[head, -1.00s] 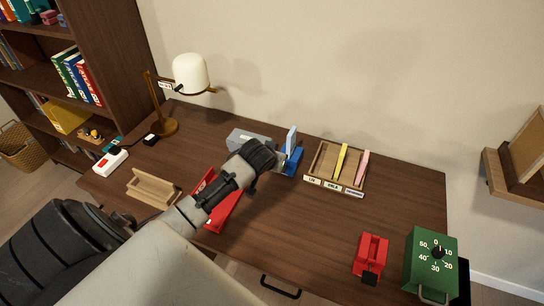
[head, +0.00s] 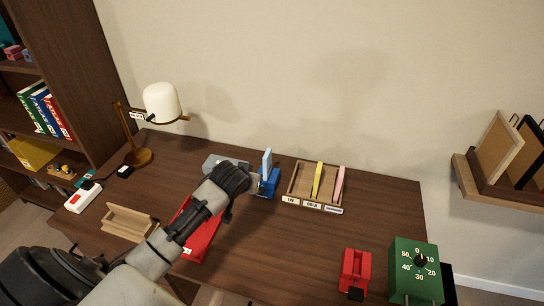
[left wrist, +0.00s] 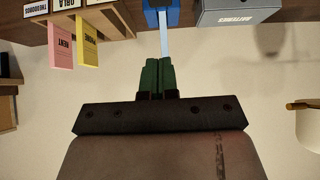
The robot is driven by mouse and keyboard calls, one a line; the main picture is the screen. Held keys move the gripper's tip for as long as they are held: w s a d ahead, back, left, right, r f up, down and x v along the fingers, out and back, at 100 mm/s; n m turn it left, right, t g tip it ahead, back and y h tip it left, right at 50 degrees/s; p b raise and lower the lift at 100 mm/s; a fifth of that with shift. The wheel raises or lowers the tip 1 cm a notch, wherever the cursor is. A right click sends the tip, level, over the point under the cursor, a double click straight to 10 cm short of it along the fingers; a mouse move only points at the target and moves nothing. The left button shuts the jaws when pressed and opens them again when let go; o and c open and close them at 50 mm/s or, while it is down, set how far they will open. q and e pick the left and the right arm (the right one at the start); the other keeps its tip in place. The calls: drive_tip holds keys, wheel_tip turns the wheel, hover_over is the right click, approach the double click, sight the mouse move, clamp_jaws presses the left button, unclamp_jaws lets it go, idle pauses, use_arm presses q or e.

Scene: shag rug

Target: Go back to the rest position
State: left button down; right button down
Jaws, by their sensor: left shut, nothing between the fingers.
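My left gripper (left wrist: 158,66) is shut and empty. In the left wrist view its dark green fingertips are together, pointing at the blue holder (left wrist: 172,14). In the head view my left arm reaches over the desk (head: 300,237), and the gripper (head: 254,183) is just left of the blue holder (head: 267,187) with its upright light blue card (head: 266,162). I cannot tell whether it touches the holder. My right gripper is not in view.
A red tray (head: 205,240) lies partly under my left arm. A wooden holder (head: 128,222), lamp (head: 162,104), grey box (head: 222,163) and sorting tray (head: 291,187) stand around it. A red device (head: 355,270) and green timer (head: 414,272) are at right. The desk's middle is clear.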

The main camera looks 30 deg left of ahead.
use_arm(q)
drive_tip(key=s+d+f+m+g+h, duration=0.15)
drive_tip(key=s+d+f, duration=0.25)
drive_tip(key=s+d, duration=0.6)
drive_tip(key=s+d+r+m+g, duration=0.1)
drive_tip(key=s+d+m+g, duration=0.15)
drive_tip(key=s, duration=0.75)
drive_tip(key=s+d+r+m+g, duration=0.1)
drive_tip(key=s+d+r, duration=0.15)
drive_tip(key=s, duration=0.75)
wheel_tip(320, 180, down, 27)
drive_tip(key=g, duration=0.1)
drive_tip(key=s+a+f+g, duration=0.1)
drive_tip(key=s+a+f, duration=0.1)
drive_tip(key=s+f, duration=1.4)
drive_tip(key=shift+a, duration=0.2)
drive_tip(key=shift+s+h, duration=0.15)
drive_tip(key=shift+h, duration=0.1)
